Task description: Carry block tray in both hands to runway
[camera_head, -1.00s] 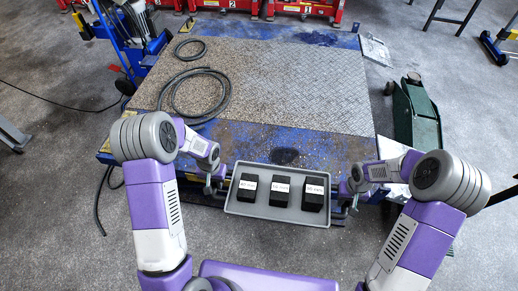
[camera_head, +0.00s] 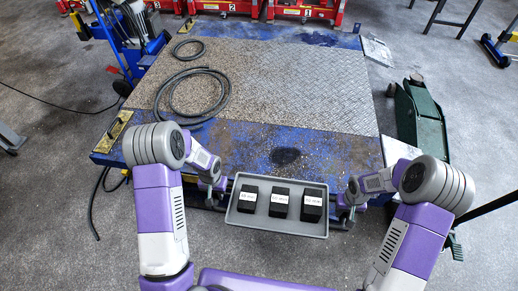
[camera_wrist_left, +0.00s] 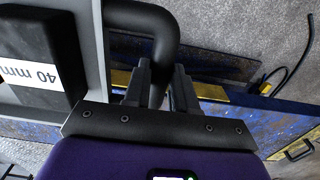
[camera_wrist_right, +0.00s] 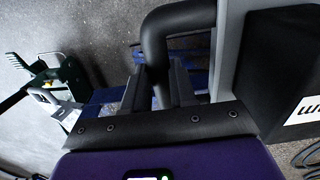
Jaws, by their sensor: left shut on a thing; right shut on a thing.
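The grey block tray (camera_head: 275,231) hangs level in front of the near edge of a blue platform that looks like the runway (camera_head: 225,143). It holds three black blocks with white labels: left (camera_head: 247,203), middle (camera_head: 279,207) and right (camera_head: 311,211). The left block is marked 40 mm in the left wrist view (camera_wrist_left: 30,40). My left gripper (camera_head: 220,186) is shut on the tray's black left handle (camera_wrist_left: 150,22). My right gripper (camera_head: 348,197) is shut on the black right handle (camera_wrist_right: 172,28). The tray's underside is hidden.
The platform top has a tread plate (camera_head: 320,85) and coiled black hoses (camera_head: 193,95) at its left. A green trolley jack (camera_head: 420,115) stands right of it. Red cabinets (camera_head: 265,8) line the back. The platform's near strip is mostly bare.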

